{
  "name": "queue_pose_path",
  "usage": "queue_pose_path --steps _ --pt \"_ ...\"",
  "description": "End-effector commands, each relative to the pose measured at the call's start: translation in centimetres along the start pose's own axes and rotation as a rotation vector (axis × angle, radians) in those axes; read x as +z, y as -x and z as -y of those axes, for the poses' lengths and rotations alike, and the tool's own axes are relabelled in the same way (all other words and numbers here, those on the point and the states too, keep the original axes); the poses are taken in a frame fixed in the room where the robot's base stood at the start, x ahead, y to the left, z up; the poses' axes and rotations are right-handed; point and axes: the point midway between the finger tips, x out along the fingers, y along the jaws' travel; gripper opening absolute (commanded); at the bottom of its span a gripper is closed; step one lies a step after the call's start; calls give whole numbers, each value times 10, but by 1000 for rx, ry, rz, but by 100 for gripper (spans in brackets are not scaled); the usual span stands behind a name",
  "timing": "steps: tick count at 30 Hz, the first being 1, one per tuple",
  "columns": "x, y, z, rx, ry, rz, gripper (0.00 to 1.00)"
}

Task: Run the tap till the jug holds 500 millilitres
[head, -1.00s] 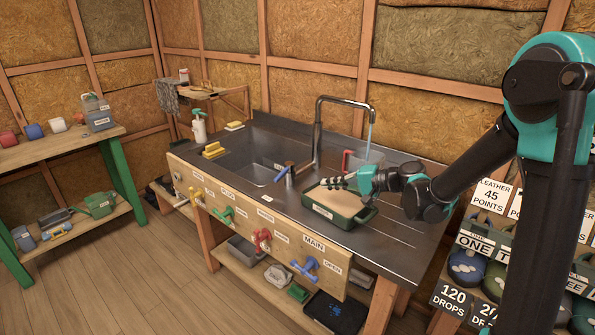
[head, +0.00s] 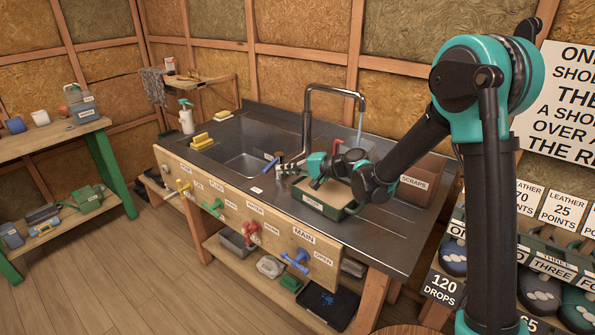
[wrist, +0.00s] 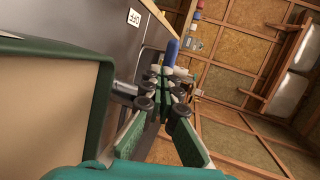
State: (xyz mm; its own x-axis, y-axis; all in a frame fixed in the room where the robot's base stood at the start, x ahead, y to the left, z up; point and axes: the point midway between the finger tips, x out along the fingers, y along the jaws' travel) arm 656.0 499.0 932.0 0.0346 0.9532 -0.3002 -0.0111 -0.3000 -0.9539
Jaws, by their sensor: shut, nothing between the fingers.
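The tap (head: 308,120) stands behind the sink, and a thin stream of water (head: 360,118) falls from its spout. The jug is mostly hidden behind my arm; only a small reddish part (head: 338,146) shows, and its level cannot be read. A blue-handled lever (head: 271,164) stands near the tap's base; its blue handle also shows in the wrist view (wrist: 171,51). My gripper (head: 284,168) is shut and empty, its tips close beside the lever. In the wrist view the fingertips (wrist: 165,84) point toward the handle; contact cannot be told. An OFF label (head: 257,190) lies nearby.
A green tray (head: 322,207) with beige contents stands below my gripper. A brown SCRAPS box (head: 425,178) is to the right. Coloured valve handles, including a blue one (head: 295,260), line the front panel.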

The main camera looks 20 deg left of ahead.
Motion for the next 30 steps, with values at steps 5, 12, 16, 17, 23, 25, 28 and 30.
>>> queue_pose_path --steps 5,12,16,17,23,25,28,30 --pt "0 -13 4 0 0 0 0" --pt "0 -15 5 0 0 -1 0" --pt "0 -15 5 0 0 0 0" --pt "0 -15 5 0 0 0 0" --pt "8 -32 10 -1 1 2 0" --pt "9 -36 12 -1 0 1 0" --pt "9 -35 11 0 0 0 0" --pt "8 -35 11 0 0 0 0"
